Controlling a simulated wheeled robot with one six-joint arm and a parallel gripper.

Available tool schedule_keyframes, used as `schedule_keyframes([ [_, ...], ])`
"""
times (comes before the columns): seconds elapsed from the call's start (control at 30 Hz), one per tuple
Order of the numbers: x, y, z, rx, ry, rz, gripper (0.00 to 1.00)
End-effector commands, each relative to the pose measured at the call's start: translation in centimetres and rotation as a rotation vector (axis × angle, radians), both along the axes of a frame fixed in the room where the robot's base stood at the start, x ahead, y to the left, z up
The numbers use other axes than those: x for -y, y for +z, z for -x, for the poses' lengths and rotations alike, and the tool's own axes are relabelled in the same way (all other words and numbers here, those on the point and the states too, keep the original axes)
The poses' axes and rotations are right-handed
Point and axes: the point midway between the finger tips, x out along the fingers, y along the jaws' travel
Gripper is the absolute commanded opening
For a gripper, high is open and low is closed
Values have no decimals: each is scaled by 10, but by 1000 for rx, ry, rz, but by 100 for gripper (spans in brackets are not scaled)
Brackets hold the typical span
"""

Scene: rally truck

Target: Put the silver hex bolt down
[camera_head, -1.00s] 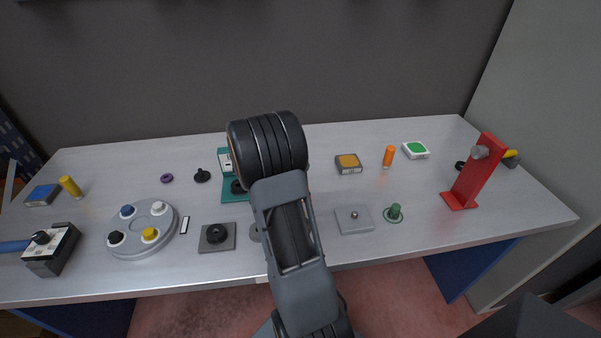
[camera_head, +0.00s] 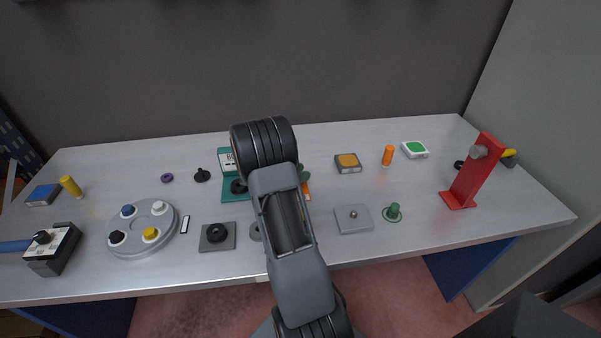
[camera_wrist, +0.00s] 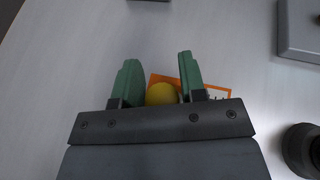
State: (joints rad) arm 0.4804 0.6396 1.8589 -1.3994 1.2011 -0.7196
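My gripper (camera_wrist: 158,57) shows in the wrist view with its two green fingers apart and no bolt visible between them. A yellow rounded thing (camera_wrist: 161,94) and an orange-edged card (camera_wrist: 218,93) show behind the fingers, partly covered by the gripper body. In the head view my arm hides most of the gripper. I cannot make out a silver hex bolt for certain.
A grey round tray (camera_head: 131,237) with coloured knobs stands at the left. A green peg (camera_head: 394,211), an orange cylinder (camera_head: 388,154) and an orange-topped box (camera_head: 348,163) stand right of my arm. The tabletop is clear at the front right.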

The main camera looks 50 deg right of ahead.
Motion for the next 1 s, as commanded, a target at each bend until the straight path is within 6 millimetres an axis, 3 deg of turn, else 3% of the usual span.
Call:
schedule_keyframes([
  [0.2, 0, 0, 0, 0, 0, 0, 57],
  [0.53, -7, 3, -3, 0, 3, 1, 57],
  [1.0, -78, 35, -32, 2, 3, 1, 57],
])
